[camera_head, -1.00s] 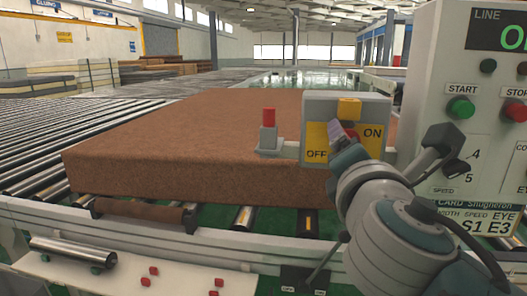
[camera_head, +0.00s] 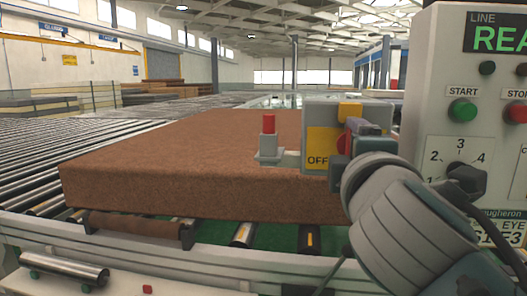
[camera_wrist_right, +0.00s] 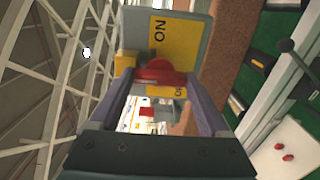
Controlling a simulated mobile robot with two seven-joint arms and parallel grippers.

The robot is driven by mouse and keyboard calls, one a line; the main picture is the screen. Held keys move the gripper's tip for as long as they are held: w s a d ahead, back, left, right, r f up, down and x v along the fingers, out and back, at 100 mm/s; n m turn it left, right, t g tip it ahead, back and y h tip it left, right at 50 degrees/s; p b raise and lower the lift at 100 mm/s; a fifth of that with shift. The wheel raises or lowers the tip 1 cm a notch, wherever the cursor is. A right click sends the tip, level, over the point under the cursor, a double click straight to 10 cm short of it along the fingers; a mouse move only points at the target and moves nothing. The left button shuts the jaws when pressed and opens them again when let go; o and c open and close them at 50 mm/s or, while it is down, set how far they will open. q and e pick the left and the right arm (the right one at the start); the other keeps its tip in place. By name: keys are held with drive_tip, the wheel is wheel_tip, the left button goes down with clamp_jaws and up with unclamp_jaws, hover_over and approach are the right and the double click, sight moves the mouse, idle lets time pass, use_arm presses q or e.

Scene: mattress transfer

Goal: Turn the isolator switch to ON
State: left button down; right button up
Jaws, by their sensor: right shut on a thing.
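The isolator switch is a grey box (camera_head: 318,112) with a yellow label plate. Its OFF word shows in the head view, while my right gripper (camera_head: 352,138) covers the ON side. The red switch handle (camera_head: 343,141) shows at the jaws. In the right wrist view the red handle (camera_wrist_right: 158,72) sits between the two fingers of my right gripper (camera_wrist_right: 158,84), which is shut on it. The yellow plate (camera_wrist_right: 172,35) with an ON word lies just beyond. My left gripper is not in view.
A control panel (camera_head: 440,110) with a READ-like display, green START button (camera_head: 462,110) and speed dial stands close at right. A brown mattress block (camera_head: 160,155) lies on the roller conveyor (camera_head: 35,160). A small red-topped post (camera_head: 268,125) stands left of the switch.

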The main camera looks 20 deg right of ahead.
idle(0.5)
drive_tip(key=o, duration=1.2)
drive_tip(key=b+v, duration=0.1)
drive_tip(key=v, duration=0.9)
drive_tip(key=shift+b, duration=0.3)
